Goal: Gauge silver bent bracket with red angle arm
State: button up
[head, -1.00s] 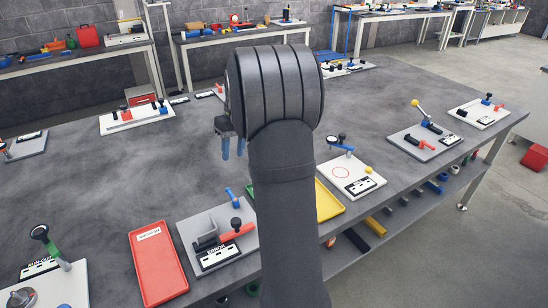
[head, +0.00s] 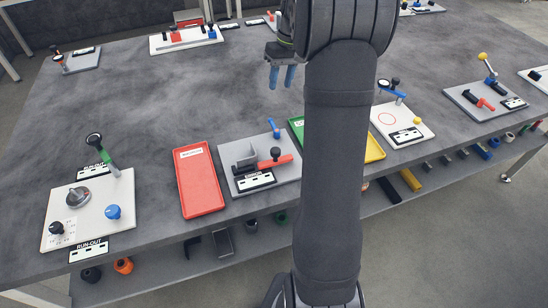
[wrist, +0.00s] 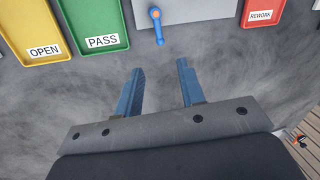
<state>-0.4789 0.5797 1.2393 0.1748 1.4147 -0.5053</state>
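The gauge station with the red angle arm (head: 275,161) is a grey plate (head: 233,183) near the front edge of the table, with a blue lever (head: 274,128) at its back. A grey angled block (head: 243,156) sits on it beside the red arm; I cannot tell whether this is the silver bent bracket or part of the fixture. My gripper (head: 282,77) is open and empty above the table, beyond the station. In the wrist view its blue fingers (wrist: 160,92) are apart, with bare table between them. The blue lever (wrist: 156,26) shows ahead of them.
A red tray (head: 217,203) lies left of the station. A green tray (head: 294,122) and a yellow tray (head: 376,151) lie right, partly behind my arm. A run-out station (head: 57,195) stands at left. Several parts, including a grey one (head: 222,243), lie on the lower shelf.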

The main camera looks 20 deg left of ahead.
jog(key=shift+o, duration=0.4)
jog(key=shift+o, duration=0.9)
jog(key=s+d+r+m+g+h, duration=0.1)
jog(key=s+d+r+m+g, duration=0.1)
jog(key=s+d+r+m, duration=0.5)
jog(key=m, duration=0.4)
send_near(276, 150)
jog(key=shift+g, duration=0.3)
jog(key=x, duration=0.8)
jog(key=shift+w+f, duration=0.1)
jog(key=shift+f, duration=0.35)
grip_shut()
